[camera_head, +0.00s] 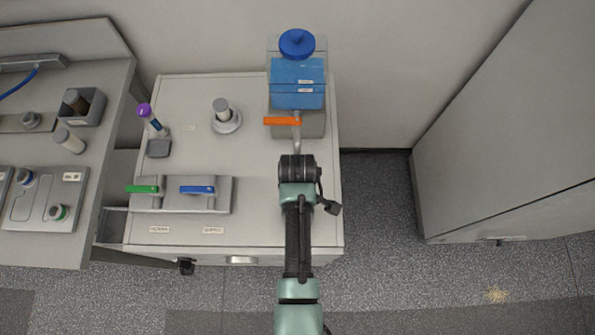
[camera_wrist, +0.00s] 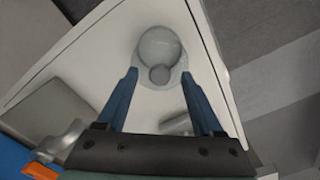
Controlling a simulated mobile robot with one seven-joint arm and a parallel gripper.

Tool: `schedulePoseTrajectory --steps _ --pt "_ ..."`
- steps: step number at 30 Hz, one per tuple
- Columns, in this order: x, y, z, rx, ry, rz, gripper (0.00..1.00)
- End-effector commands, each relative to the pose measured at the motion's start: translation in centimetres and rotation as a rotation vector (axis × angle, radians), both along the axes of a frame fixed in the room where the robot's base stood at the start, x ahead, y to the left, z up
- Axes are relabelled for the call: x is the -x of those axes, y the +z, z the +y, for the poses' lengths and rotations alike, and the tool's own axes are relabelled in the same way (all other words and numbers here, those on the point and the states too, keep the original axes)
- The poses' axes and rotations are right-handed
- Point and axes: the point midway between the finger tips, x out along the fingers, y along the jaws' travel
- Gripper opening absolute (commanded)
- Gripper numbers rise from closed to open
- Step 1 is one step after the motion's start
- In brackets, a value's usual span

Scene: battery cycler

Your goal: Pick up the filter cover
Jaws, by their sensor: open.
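A pale grey round piece with a smaller round knob, which looks like the filter cover (camera_wrist: 158,43), lies on the cabinet top near a corner in the wrist view. In the head view I cannot make it out; my arm seems to hide it. My gripper (camera_wrist: 159,73) is open, with its two blue fingers spread. The cover shows ahead of and between the fingertips, with nothing held. In the head view my gripper (camera_head: 297,168) is over the right part of the cabinet top; its fingers do not show.
A blue tank (camera_head: 297,82) with an orange handle (camera_head: 282,121) stands behind my gripper. Bare cabinet top (camera_head: 250,160) lies between.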

Motion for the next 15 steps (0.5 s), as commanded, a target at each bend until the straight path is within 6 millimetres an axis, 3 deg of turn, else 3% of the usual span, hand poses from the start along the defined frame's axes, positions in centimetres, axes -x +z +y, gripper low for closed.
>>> schedulePoseTrajectory --steps 8,15 --pt "-0.05 -0.26 0.01 0.000 0.000 -0.001 0.68" --pt "-0.03 -0.24 0.01 0.000 0.000 -0.001 0.25"
